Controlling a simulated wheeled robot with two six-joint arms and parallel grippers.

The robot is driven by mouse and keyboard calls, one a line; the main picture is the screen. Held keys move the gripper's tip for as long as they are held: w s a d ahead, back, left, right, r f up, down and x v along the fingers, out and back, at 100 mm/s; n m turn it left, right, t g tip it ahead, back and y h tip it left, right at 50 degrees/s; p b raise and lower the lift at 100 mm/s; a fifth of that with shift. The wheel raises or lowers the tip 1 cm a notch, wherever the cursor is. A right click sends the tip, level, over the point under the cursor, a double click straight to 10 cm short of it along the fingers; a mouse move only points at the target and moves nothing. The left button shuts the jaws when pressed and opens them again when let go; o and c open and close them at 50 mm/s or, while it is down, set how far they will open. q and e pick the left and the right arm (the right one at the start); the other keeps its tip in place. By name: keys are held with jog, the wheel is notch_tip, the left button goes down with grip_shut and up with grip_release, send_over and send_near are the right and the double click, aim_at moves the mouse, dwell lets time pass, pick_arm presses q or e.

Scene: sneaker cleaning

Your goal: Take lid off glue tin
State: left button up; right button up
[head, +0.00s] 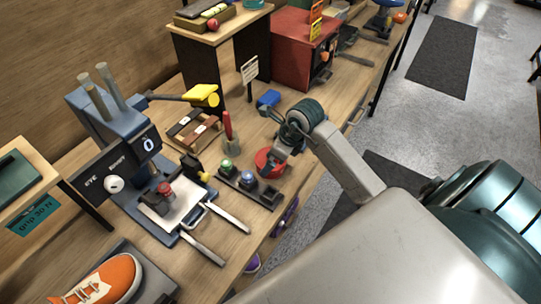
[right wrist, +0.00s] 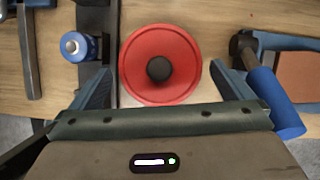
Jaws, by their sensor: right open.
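The glue tin's red round lid (right wrist: 135,80) with a dark knob (right wrist: 159,69) lies between my right gripper's fingers in the right wrist view. In the head view the red tin (head: 265,161) stands on the bench, partly covered by my gripper. My right gripper (right wrist: 160,72) is open, with one finger on either side of the lid and a visible gap to each. In the head view the right gripper (head: 281,150) is directly over the tin. The tin's body under the lid is hidden from the wrist camera. My left gripper is not in view.
A dark rack (head: 262,196) with green- and blue-topped items stands just left of the tin; its blue item (right wrist: 75,46) is close to one finger. A blue-handled tool (right wrist: 273,98) lies on the other side. An eyelet press (head: 115,140) stands further left.

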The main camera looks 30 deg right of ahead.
jog(key=c, duration=0.8)
jog(key=shift+r, duration=0.1)
